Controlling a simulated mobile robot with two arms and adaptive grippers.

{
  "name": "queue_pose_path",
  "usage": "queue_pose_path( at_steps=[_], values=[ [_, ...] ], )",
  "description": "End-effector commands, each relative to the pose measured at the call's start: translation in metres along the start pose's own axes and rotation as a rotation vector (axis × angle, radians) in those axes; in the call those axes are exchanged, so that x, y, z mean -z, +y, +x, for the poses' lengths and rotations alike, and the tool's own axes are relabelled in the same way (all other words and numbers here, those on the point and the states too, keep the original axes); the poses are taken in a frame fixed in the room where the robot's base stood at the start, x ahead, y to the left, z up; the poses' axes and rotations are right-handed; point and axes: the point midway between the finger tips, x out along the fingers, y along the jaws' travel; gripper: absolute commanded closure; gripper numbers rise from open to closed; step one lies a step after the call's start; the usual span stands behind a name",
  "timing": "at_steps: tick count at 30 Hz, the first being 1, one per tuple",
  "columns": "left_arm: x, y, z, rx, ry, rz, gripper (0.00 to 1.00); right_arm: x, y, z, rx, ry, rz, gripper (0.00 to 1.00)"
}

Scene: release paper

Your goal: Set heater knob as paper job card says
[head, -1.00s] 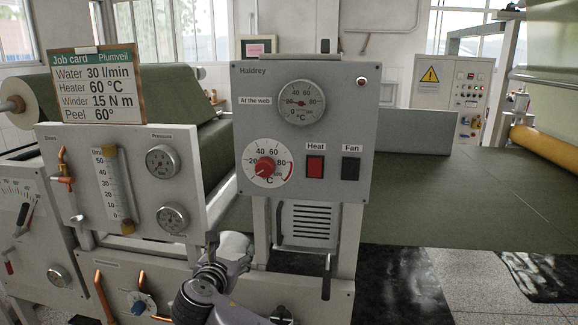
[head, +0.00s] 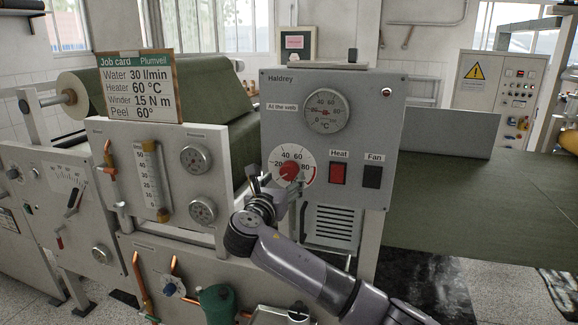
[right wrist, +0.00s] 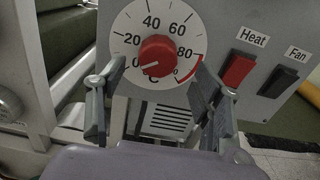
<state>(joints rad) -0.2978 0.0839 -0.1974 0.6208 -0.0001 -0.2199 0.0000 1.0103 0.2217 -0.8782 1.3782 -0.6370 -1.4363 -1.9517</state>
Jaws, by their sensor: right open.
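The job card (head: 138,87) stands on a clipboard at the left in the head view and reads "Heater 60 °C". The red heater knob (head: 289,172) sits on a white dial on the grey Haldrey panel (head: 350,85). In the right wrist view the knob (right wrist: 157,54) has its white mark pointing lower left, by 0 on the dial (right wrist: 130,28). My right gripper (head: 275,187) is just below and left of the knob. In the right wrist view its open fingers (right wrist: 157,76) are spread to either side below the knob, apart from it. My left gripper is not in view.
The red Heat switch (head: 338,173) and black Fan switch (head: 372,176) are right of the dial; Heat is close to the right finger in the wrist view. A gauge (head: 326,111) is above. A gauge panel (head: 182,140) stands to the left.

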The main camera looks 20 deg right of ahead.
Motion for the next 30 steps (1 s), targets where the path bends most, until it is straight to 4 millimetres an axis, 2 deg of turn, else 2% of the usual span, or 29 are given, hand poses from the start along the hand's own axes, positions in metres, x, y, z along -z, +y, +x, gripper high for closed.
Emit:
queue_pose_path(
  at_steps=[1, 4, 10, 22, 30],
  values=[
    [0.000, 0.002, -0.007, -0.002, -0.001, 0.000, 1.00, -0.004, -0.001, 0.011, 0.004, 0.000, -0.002, 0.39],
    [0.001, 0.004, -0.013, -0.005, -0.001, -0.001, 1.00, -0.003, -0.001, 0.029, 0.003, 0.001, -0.001, 0.39],
    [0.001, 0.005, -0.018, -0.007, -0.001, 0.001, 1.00, -0.001, 0.000, 0.049, 0.001, 0.000, -0.001, 0.39],
    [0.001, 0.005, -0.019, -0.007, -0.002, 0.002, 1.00, 0.001, 0.001, 0.055, -0.002, 0.000, 0.001, 0.39],
    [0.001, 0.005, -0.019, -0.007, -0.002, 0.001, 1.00, 0.001, 0.001, 0.055, -0.002, 0.000, 0.001, 0.56]
  ],
)
